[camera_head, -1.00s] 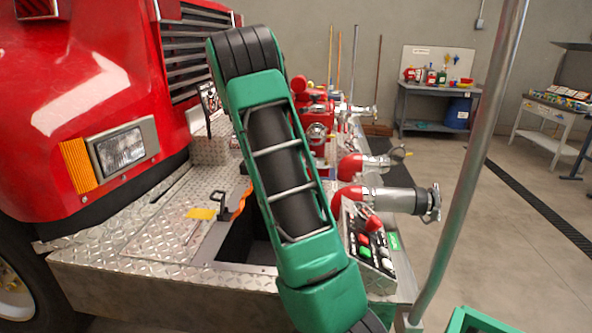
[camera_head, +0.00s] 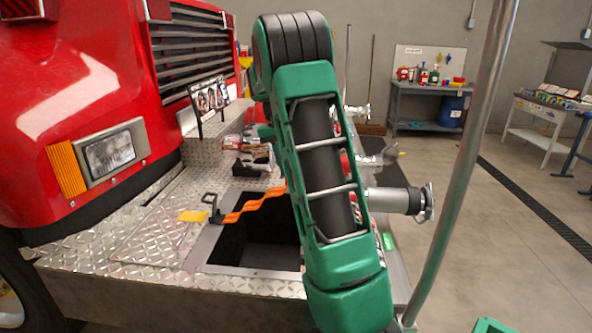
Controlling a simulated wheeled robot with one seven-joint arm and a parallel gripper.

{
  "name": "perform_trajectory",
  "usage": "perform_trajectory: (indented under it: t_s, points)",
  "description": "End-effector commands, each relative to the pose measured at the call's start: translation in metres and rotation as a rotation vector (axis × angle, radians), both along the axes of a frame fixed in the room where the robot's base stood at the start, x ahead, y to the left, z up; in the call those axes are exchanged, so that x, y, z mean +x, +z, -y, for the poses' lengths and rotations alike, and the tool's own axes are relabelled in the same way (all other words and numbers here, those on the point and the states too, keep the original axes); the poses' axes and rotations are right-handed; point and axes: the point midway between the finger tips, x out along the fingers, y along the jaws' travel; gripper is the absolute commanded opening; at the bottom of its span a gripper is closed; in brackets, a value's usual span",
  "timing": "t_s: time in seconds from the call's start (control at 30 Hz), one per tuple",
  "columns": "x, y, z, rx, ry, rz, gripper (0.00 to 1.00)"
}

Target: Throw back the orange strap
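The orange strap (camera_head: 253,204) is a wavy band across the left part of an open dark compartment (camera_head: 245,248) in the diamond-plate bumper. Its left end meets a black buckle or bracket (camera_head: 212,206) at the compartment's left rim. Its right end passes out of sight behind my green arm. My gripper is not clearly visible; my own arm link covers the area to the right of the strap. I cannot tell whether the gripper touches the strap.
The red truck front (camera_head: 75,110) stands at left. A gauge panel (camera_head: 208,97) and a dark object (camera_head: 254,165) are behind the compartment. A silver pipe outlet (camera_head: 400,200) sticks out to the right. A grey upright pole (camera_head: 470,170) stands at right, with open floor beyond.

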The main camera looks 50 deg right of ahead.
Motion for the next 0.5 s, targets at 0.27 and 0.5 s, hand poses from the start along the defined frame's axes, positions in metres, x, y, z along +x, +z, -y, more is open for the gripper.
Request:
perform_trajectory:
  t_s: [0.27,0.5]
  points:
    - [0.0006,-0.0069,-0.0060,-0.001,0.015,0.001,0.27]
    - [0.0012,-0.0063,-0.0071,0.000,0.016,0.002,0.13]
